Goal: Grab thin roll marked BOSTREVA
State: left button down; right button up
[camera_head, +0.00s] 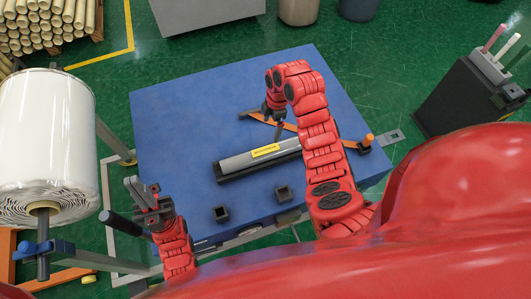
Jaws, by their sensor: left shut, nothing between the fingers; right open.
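A thin grey roll (239,162) with a yellow label (265,151) lies in a dark holder (222,179) on the blue table. The label's lettering is too small to read. My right gripper (278,126) is open and points down just behind the roll, near an orange bar. My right forearm crosses in front of the roll's right end and hides part of it. My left gripper (137,190) is shut and empty at the table's front left edge, well apart from the roll.
The blue table (175,120) has clear room at the left and back. An orange bar (262,118) lies behind the roll. A large white wrapped roll (48,140) stands at the left.

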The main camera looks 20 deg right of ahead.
jog(key=f+b, duration=0.2)
jog(key=f, duration=0.1)
jog(key=a+f+b, duration=0.1)
jog(key=f+b, duration=0.1)
jog(key=f, duration=0.2)
jog(key=f+b, duration=0.3)
jog(key=f, duration=0.1)
jog(key=shift+a, duration=0.2)
jog(key=f+p, duration=0.3)
jog(key=shift+s+a+f, duration=0.25)
jog(key=shift+f, duration=0.75)
grip_shut()
